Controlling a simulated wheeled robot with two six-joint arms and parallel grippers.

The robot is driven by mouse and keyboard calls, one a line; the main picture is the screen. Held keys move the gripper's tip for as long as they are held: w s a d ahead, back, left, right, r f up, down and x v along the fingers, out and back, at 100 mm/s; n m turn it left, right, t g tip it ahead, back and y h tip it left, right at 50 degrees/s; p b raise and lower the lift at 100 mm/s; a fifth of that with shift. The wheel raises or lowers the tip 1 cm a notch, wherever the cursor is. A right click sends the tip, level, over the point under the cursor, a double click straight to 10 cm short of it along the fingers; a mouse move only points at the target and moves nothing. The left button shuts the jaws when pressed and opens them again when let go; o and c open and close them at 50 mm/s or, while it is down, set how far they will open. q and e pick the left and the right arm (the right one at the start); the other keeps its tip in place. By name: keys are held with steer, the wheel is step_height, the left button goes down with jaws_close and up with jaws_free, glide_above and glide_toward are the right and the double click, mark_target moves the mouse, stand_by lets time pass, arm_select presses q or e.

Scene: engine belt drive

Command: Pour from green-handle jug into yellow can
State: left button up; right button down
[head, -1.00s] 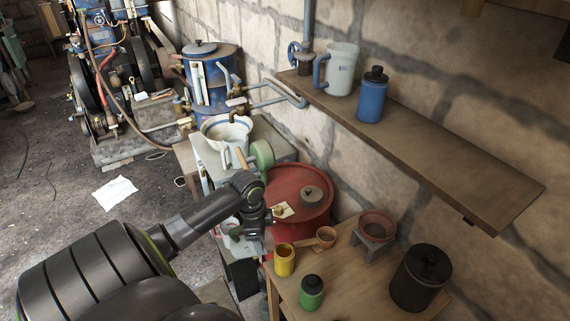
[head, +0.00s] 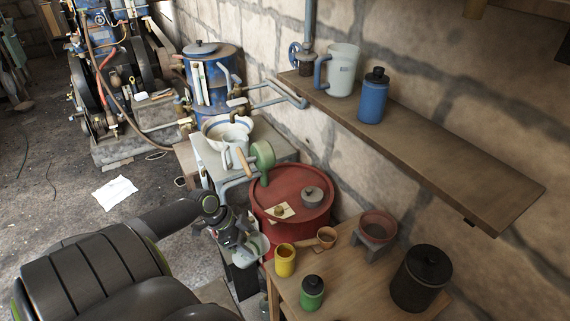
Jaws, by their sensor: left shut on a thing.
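The yellow can (head: 285,261) stands upright and open-topped near the left corner of the wooden table. My left gripper (head: 239,241) is left of the can, at the table's left edge, and is shut on the green-handle jug (head: 257,246). The pale jug shows just right of the gripper, close to the can and apart from it. The gripper covers most of the handle. I cannot tell how far the jug is tilted or what it holds. My right gripper is not in view.
A green bottle (head: 312,292), a small orange-brown cup (head: 326,238), a dark lidded pot (head: 420,278) and a stand with a reddish bowl (head: 376,228) are on the wooden table. A red drum (head: 292,197) stands behind. A shelf (head: 440,155) hangs on the wall.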

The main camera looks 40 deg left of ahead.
arm_select(q)
steer(key=shift+s+a+f+t+h+b, duration=1)
steer(key=shift+s+a+b, duration=0.15)
steer(key=shift+b, duration=0.7)
steer(key=shift+s+a+f+t+h+b, duration=0.75)
steer(key=shift+a+t+h+b, duration=0.15)
steer(key=shift+b, duration=0.4)
steer(key=shift+s+a+f+t+h+b, duration=0.3)
steer(key=shift+s+a+t+h+b, duration=0.15)
steer(key=shift+b, duration=0.25)
